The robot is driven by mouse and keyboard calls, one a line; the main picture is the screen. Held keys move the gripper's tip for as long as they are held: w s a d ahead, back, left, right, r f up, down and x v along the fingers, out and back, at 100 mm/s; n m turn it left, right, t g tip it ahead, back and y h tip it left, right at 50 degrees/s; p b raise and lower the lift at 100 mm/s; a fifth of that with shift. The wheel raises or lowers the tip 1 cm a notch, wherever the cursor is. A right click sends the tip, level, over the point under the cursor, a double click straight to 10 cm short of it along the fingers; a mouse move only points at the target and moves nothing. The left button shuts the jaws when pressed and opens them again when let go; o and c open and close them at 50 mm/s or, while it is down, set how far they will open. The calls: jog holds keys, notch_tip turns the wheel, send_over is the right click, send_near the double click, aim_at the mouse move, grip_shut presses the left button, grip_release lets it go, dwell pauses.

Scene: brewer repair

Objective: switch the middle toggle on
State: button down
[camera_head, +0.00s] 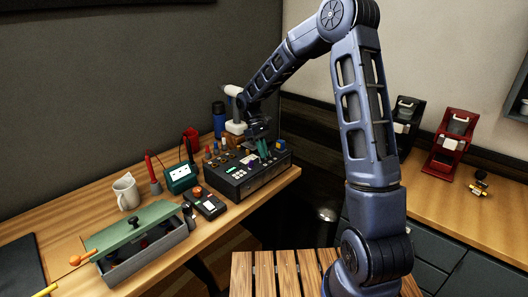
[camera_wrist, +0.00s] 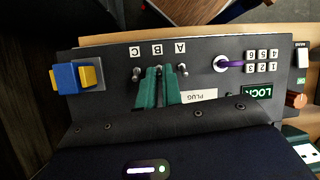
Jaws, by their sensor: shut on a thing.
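The black control box (camera_head: 238,184) stands on the wooden bench in the head view. Its panel (camera_wrist: 110,60) fills much of the wrist view, upside down, with a row of toggles under the labels C, B and A. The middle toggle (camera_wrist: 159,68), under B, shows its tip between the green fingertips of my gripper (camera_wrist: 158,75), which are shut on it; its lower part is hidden. Toggle C (camera_wrist: 136,72) and toggle A (camera_wrist: 183,69) stand free on either side. In the head view my gripper (camera_head: 262,147) is over the box's right part.
The panel also carries a blue and yellow block (camera_wrist: 78,77), a purple key-like piece (camera_wrist: 234,65), a number keypad (camera_wrist: 262,60) and a green LOCK display (camera_wrist: 257,92).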

jog(key=shift+w, duration=0.1)
dwell(0.3)
jog(key=c, duration=1.8)
grip_release()
jog(key=shift+c, duration=0.2)
jog(key=shift+a, duration=0.1)
jog(key=v, duration=1)
jog(key=shift+w+a+r, duration=0.2)
jog(key=shift+w, duration=0.05)
